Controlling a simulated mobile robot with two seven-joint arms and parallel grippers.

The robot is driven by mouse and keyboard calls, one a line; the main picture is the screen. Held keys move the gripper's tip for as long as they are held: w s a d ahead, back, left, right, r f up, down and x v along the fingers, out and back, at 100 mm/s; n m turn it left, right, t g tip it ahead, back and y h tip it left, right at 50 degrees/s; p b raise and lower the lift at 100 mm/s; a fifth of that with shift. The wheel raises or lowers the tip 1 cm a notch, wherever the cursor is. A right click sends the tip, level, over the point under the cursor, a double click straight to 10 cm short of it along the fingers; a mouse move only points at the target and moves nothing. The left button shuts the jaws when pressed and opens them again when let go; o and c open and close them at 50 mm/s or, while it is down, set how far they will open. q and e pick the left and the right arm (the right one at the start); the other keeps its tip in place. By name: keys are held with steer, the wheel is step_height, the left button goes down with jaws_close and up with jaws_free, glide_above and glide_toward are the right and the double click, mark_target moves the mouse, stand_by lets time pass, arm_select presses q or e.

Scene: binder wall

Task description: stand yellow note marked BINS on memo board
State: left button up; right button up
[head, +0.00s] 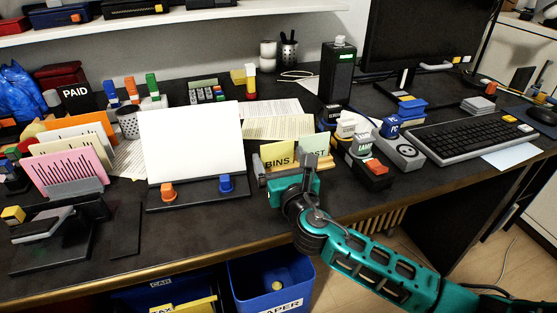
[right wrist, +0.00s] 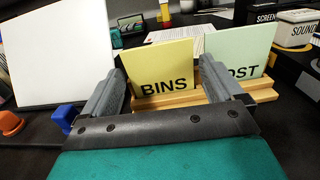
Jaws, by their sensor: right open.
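The yellow note marked BINS (head: 278,154) stands upright in a wooden holder (right wrist: 180,98), beside a pale green note (head: 313,147) whose label is partly hidden. My right gripper (head: 290,168) is open in front of the holder. In the right wrist view its fingers lie to either side of the BINS note (right wrist: 160,70), with no clear sign of touching it. The white memo board (head: 192,140) stands left of the holder on a dark base, with an orange piece (head: 168,191) and a blue piece (head: 226,183) at its front. My left gripper is out of view.
Plug-like blocks on a grey power strip (head: 404,153) stand right of the holder, with a red switch (head: 376,167) nearby. A rack of coloured cards (head: 70,165) is at the left. A blue bin (head: 270,290) is below the desk edge.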

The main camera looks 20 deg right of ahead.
steer(key=c, duration=0.8)
step_height(320, 180, up, 15)
steer(key=p, duration=0.7)
steer(key=shift+r, duration=0.2)
steer(key=shift+r+p, duration=0.55)
steer(key=shift+r, duration=0.35)
steer(key=c, duration=0.9)
step_height(320, 180, up, 2)
steer(key=shift+p, duration=0.3)
jaws_close()
steer(key=shift+r, duration=0.4)
